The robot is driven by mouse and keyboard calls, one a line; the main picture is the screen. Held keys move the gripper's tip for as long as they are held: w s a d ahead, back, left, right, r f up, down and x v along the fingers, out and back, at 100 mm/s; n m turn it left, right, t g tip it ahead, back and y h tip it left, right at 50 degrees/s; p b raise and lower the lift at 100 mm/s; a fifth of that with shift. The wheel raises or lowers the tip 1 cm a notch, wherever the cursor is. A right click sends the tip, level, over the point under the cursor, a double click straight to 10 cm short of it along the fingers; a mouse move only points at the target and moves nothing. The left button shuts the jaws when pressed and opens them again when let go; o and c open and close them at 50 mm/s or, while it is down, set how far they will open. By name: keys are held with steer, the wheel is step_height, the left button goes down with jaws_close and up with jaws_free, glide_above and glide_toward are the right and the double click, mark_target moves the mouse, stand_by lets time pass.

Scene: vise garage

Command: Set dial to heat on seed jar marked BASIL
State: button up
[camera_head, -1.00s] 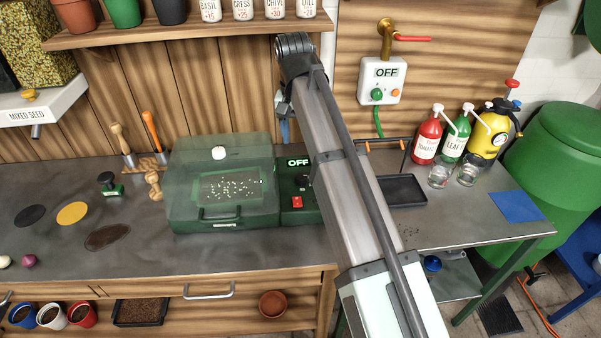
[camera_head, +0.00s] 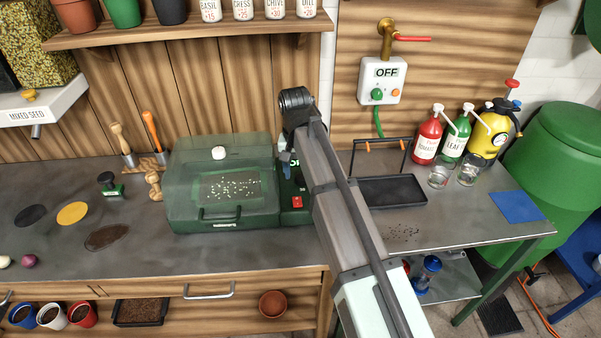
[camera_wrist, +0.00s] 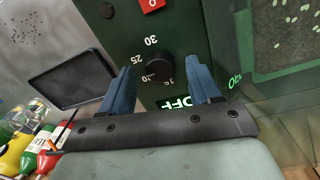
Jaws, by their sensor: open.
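The seed jar marked BASIL (camera_head: 209,10) stands on the shelf and its label appears to read 15. The black dial (camera_wrist: 158,68) is on the green control panel of the seed box (camera_head: 222,190), and the wrist view shows it upside down with 20, 25 and 30 around it; another mark is partly hidden. Its pointer is too small to tell. The panel display (camera_wrist: 174,102) reads OFF in the wrist view. My gripper (camera_wrist: 161,66) is open, its blue fingers on either side of the dial, apart from it.
A red switch (camera_head: 297,202) sits on the panel near the dial. The box's clear lid is closed over seeds. A black tray (camera_head: 392,190) lies right of the panel. A wall box (camera_head: 381,80) also reads OFF. Spray bottles (camera_head: 428,137) stand farther right.

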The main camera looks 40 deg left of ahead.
steer(key=shift+f, duration=0.6)
steer(key=c, duration=1)
